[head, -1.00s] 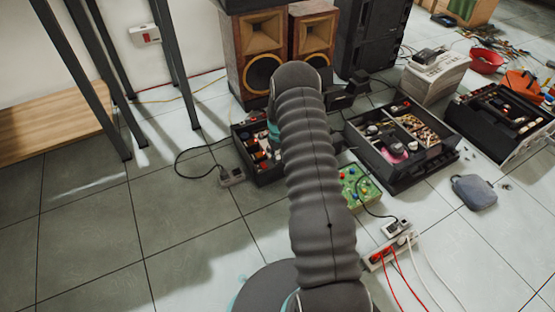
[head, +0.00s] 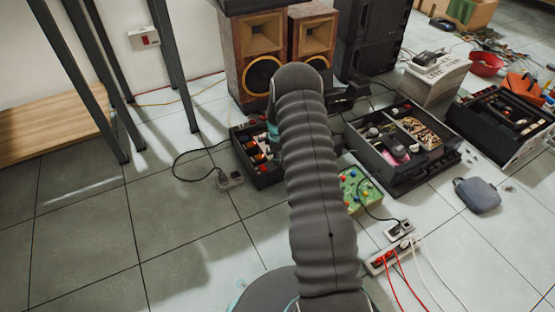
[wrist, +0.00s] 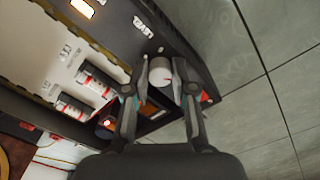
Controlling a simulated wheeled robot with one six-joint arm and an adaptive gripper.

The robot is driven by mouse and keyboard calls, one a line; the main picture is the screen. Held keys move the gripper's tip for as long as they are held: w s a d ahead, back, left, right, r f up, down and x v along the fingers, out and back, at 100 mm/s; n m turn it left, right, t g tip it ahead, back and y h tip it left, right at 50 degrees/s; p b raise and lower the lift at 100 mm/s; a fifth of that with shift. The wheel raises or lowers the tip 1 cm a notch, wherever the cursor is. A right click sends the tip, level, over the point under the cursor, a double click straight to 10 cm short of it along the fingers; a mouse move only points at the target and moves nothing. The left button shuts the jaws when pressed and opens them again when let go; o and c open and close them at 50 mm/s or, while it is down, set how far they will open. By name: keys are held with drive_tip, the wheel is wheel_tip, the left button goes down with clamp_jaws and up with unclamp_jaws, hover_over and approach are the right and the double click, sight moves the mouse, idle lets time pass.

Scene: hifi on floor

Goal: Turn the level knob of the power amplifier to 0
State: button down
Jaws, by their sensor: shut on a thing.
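The power amplifier (head: 245,150) is a dark box with tubes on top, on the floor in front of the speakers. My arm hides much of it in the head view. In the wrist view its dark front panel (wrist: 178,28) runs diagonally, with a pale knob (wrist: 160,76) near its end. My gripper (wrist: 168,72) has one finger on each side of this knob and is shut on it. My gripper is hidden behind my arm in the head view.
A grey adapter (head: 230,178) lies left of the amplifier. A green box (head: 354,190) and a power strip (head: 392,254) with cables lie to the right. Wooden speakers (head: 250,60) stand behind. An open black case (head: 395,185) stands further right. The front-left floor is clear.

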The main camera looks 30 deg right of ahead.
drive_tip(key=shift+n, duration=0.6)
drive_tip(key=c, duration=0.9)
unclamp_jaws()
drive_tip(key=shift+c, duration=0.2)
wheel_tip(320, 180, up, 12)
